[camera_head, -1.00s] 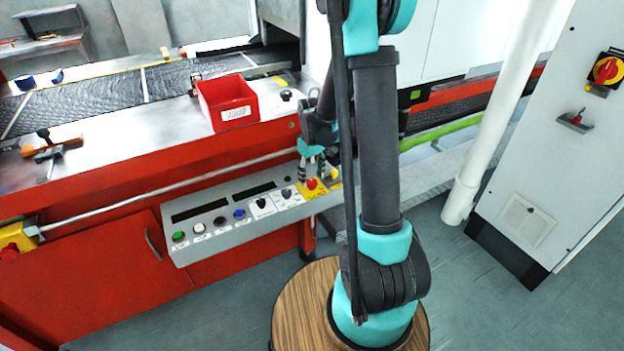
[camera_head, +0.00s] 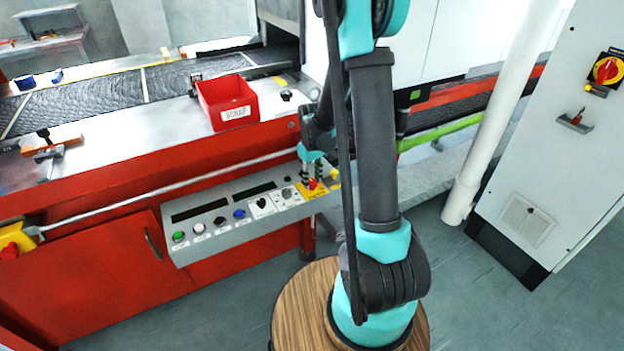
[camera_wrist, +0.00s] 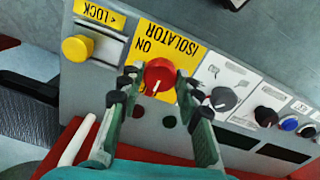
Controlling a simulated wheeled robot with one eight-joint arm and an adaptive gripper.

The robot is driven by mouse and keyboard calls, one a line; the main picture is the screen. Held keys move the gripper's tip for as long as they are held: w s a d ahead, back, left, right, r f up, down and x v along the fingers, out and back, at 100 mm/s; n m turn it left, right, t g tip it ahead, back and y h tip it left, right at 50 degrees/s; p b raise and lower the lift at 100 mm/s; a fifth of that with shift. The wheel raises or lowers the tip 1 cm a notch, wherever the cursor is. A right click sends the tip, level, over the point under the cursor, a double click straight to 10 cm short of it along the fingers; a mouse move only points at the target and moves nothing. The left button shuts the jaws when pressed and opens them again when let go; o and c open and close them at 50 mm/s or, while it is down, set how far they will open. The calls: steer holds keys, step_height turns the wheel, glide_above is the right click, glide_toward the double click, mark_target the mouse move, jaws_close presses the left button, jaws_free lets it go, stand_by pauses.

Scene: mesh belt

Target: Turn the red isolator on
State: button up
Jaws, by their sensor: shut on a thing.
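The red isolator is a round red knob (camera_wrist: 159,74) on a yellow plate (camera_wrist: 178,45) marked ISOLATOR and ON, at the right end of the grey control panel. A white mark on the knob points down towards my gripper in the wrist view, away from the ON lettering. My gripper (camera_wrist: 157,80) is shut on the knob, with one finger on each side. In the head view my gripper (camera_head: 312,178) reaches down onto the panel's right end. The fingers partly hide the knob there.
The grey panel (camera_head: 215,226) also carries dark selector knobs and coloured push buttons. A yellow lock knob (camera_wrist: 77,48) sits beside the isolator plate. A red bin (camera_head: 228,102) stands above on the machine. Another red rotary switch (camera_head: 606,70) is on the right cabinet.

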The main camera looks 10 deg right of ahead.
steer(key=m, duration=0.4)
steer(key=shift+m, duration=0.4)
steer(key=m, duration=0.4)
steer(key=shift+m, duration=0.3)
steer(key=m, duration=0.4)
steer(key=shift+m, duration=2.2)
steer(key=o, duration=1.1)
steer(key=shift+o, duration=0.2)
